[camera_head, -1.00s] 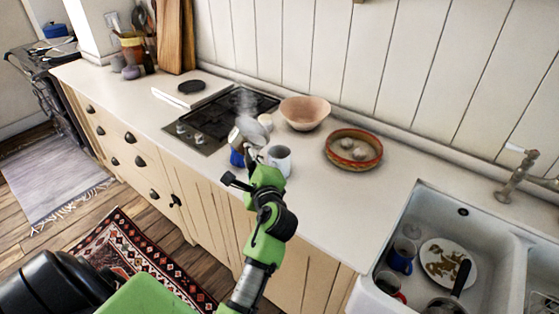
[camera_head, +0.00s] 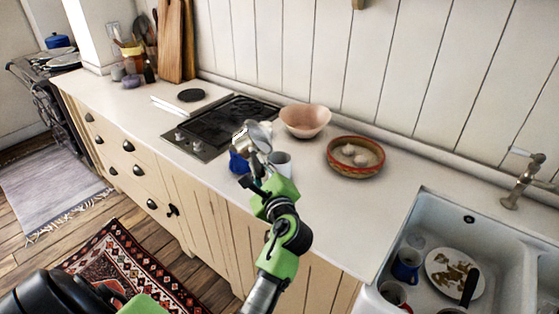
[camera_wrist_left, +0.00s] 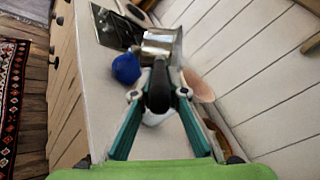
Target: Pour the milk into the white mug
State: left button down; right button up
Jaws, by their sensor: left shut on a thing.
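My left gripper (camera_head: 264,168) is shut on the black handle of a small metal pan (camera_head: 258,134). In the left wrist view the handle lies between the fingertips (camera_wrist_left: 158,92), with the pan's shiny body (camera_wrist_left: 160,44) beyond them. The pan is held above the worktop, close to the white mug, and looks tilted. The white mug (camera_head: 283,160) stands on the worktop just right of the gripper, which partly covers it in the head view. In the wrist view it shows behind the handle (camera_wrist_left: 154,118). I cannot see any milk. My right gripper is not in view.
A blue object (camera_head: 238,163) stands left of the mug, close to the pan. The black hob (camera_head: 215,122) is behind to the left. A pink bowl (camera_head: 305,119) and a red-rimmed dish (camera_head: 355,155) stand behind and right. The sink (camera_head: 475,215) holds dishes. Worktop right of the mug is clear.

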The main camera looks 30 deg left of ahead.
pick_arm(q)
jog(key=shift+w+d+f+b, duration=0.1)
jog(key=shift+w+f+b, duration=0.05)
jog(key=shift+b, duration=0.25)
jog(key=shift+d+m, duration=0.1)
jog(key=shift+m, duration=0.3)
jog(key=shift+w+d+r+m+t+y+b, duration=0.2)
jog(key=shift+d+m+t+y+b, duration=0.1)
jog(key=shift+m+b, duration=0.35)
jog(key=shift+w+d+r+m+t+y+b, duration=0.25)
jog(key=shift+m+b, duration=0.2)
jog(key=shift+m, duration=0.3)
dwell(0.8)
